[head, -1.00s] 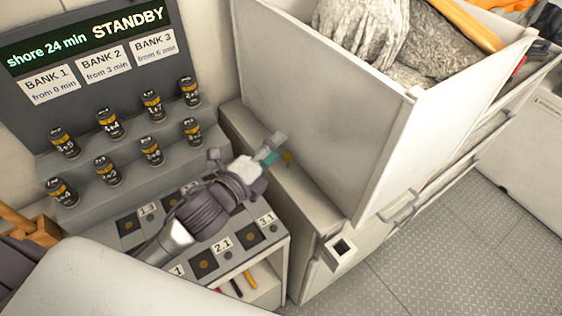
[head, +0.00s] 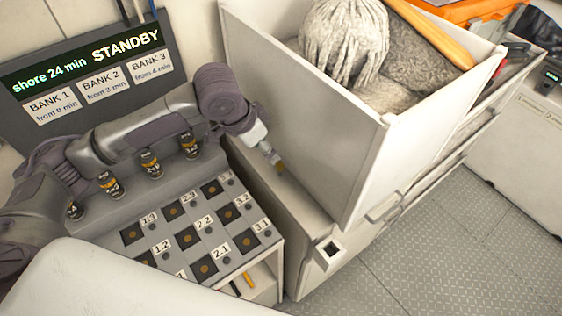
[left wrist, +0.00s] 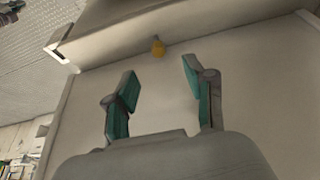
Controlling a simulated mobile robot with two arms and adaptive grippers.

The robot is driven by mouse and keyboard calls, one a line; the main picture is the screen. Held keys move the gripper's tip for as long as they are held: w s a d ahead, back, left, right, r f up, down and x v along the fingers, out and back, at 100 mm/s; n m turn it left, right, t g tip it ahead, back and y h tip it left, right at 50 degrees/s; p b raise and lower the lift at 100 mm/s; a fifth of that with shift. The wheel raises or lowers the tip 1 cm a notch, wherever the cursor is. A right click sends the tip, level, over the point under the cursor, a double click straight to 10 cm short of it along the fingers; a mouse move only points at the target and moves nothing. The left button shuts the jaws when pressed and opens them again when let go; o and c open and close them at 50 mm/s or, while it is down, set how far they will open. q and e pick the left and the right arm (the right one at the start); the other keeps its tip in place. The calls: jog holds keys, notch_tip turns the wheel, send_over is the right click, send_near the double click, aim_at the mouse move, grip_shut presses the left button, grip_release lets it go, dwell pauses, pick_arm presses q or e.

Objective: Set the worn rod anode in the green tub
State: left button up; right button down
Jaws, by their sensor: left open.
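My left gripper (head: 271,156) hangs over the narrow pale ledge beside the white bin. In the left wrist view its teal-padded fingers (left wrist: 160,72) are apart, with nothing between them. I see no green tub in these views. My right gripper is not in view.
The tall white bin (head: 300,95) holds a pale mop-like bundle (head: 343,35) and grey cloth. Left of the ledge is a rack of numbered sockets (head: 190,228), with several dark cells on steps behind. A STANDBY display (head: 85,75) stands at the back. The metal floor (head: 450,240) is clear.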

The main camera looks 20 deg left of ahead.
aim_at(278, 165)
pick_arm(q)
jog(key=x, duration=0.5)
jog(key=shift+d+f, duration=0.15)
jog(key=shift+f, duration=0.1)
jog(key=p+x, duration=0.2)
jog(key=x, duration=0.2)
jog(key=shift+d+f, duration=0.1)
jog(key=shift+f, duration=0.2)
jog(key=shift+w+d+f, duration=0.1)
jog(key=shift+w+f, duration=0.15)
jog(key=shift+f, duration=0.25)
jog(key=shift+s, duration=0.1)
jog(key=shift+c, duration=1.3)
grip_shut()
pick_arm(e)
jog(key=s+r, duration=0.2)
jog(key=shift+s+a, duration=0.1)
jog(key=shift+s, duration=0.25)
